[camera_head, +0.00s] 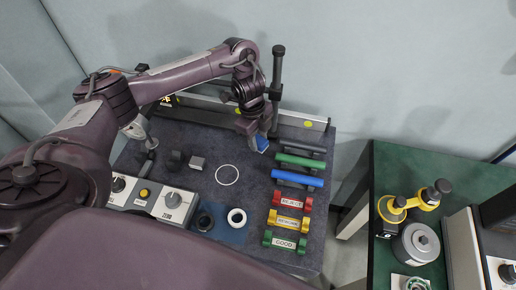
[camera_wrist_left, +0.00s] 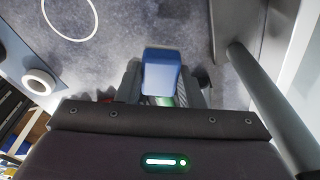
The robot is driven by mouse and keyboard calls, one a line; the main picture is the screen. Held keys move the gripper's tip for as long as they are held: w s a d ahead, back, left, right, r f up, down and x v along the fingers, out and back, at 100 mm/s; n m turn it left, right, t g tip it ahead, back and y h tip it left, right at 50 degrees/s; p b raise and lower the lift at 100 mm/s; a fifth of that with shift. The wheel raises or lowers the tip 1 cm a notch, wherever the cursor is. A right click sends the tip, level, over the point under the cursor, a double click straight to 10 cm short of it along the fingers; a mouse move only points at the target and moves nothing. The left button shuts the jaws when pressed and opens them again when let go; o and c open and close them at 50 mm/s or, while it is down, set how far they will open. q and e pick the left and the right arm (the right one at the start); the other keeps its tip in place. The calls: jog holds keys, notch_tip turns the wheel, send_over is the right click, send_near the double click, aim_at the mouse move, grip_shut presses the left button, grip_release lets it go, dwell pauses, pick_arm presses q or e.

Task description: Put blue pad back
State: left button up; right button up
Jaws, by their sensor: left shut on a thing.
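My left gripper (camera_head: 256,133) is over the back right of the dark table, near a vertical post. It is shut on a small blue pad (camera_head: 262,144), which shows below the fingers. In the left wrist view the blue pad (camera_wrist_left: 161,70) sits between the two fingers (camera_wrist_left: 162,85), its flat blue face toward the camera. I cannot tell whether the pad touches the table. My right gripper is not in view.
A dark post (camera_head: 277,75) stands close beside the gripper. Dark, green (camera_head: 300,162) and blue (camera_head: 297,180) bars lie to the right, with red, yellow and green labelled blocks in front. A white circle outline (camera_head: 227,175) marks bare tabletop. A white ring (camera_head: 237,217) lies nearer.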

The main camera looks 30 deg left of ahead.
pick_arm(q)
jog(key=shift+f, duration=0.4)
notch_tip(320, 180, down, 3)
jog(key=shift+r+b, duration=0.2)
jog(key=shift+b, duration=0.4)
jog(key=shift+f, duration=0.5)
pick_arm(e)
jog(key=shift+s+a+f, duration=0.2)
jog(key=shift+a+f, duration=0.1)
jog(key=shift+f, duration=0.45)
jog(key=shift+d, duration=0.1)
pick_arm(q)
jog(key=shift+f, duration=0.1)
jog(key=o, duration=1)
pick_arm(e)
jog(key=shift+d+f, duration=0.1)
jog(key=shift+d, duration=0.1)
